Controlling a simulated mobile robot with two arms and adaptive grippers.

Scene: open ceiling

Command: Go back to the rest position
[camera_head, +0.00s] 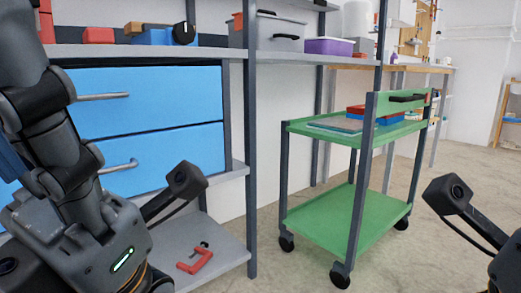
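My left arm comes in along the left side, and its grey wrist housing with a green light is at the lower left. A dark bracket-mounted part of mine sticks out beside it. The fingers of my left gripper are outside the picture. At the lower right edge only a similar dark bracketed part of my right arm shows. The fingers of my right gripper are also out of the picture. I see nothing held.
Blue drawers (165,150) with metal handles stand close behind my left arm. A red tool (195,262) lies on the low grey shelf (228,250). A green two-shelf cart (345,220) on wheels stands ahead, with books (340,124) on top. Floor (400,265) is open around the cart.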

